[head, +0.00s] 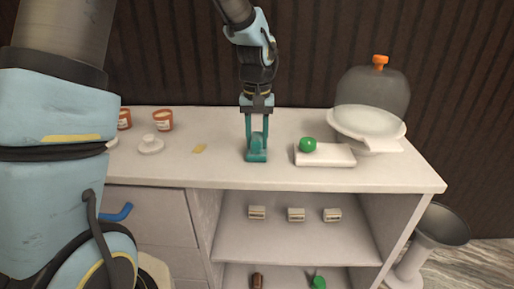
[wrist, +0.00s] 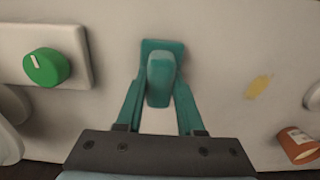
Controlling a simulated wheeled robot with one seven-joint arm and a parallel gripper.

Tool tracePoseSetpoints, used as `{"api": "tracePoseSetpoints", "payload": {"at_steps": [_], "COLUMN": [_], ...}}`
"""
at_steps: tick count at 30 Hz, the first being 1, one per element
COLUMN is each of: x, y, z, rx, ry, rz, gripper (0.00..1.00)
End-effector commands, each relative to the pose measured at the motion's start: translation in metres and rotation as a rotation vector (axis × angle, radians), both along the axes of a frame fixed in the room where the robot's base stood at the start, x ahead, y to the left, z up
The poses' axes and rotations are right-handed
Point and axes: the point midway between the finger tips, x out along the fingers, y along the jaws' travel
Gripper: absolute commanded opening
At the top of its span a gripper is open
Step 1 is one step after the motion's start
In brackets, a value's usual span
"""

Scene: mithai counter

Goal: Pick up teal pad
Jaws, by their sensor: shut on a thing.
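The teal pad (head: 256,156) is on the white counter top, near its middle front. It has a flat base and a raised grip. In the wrist view the teal pad (wrist: 161,75) is upright between the fingertips, with its base plate showing beyond them. My gripper (head: 257,142) points down from above, and its teal fingers are shut on the raised grip. In the wrist view my gripper (wrist: 160,95) has a finger on each side of the grip. I cannot tell whether the base still touches the counter.
A white block with a green knob (head: 308,145) lies close on the right. A yellow patch (head: 199,148), a small white item (head: 150,144) and orange tubs (head: 163,120) are on the left. Shelves are below.

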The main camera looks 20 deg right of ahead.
Motion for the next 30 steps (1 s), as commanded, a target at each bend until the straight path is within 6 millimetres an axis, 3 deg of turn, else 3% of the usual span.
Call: {"api": "tracePoseSetpoints", "payload": {"at_steps": [8,21,30], "x": [0.001,0.001,0.0], "y": [-0.001,-0.001,0.0], "z": [0.005,0.081,0.1], "rx": [-0.002,-0.003,-0.001], "ry": [-0.002,-0.003,0.0], "rz": [0.0,0.001,0.0], "gripper": [0.0,0.0,0.0]}}
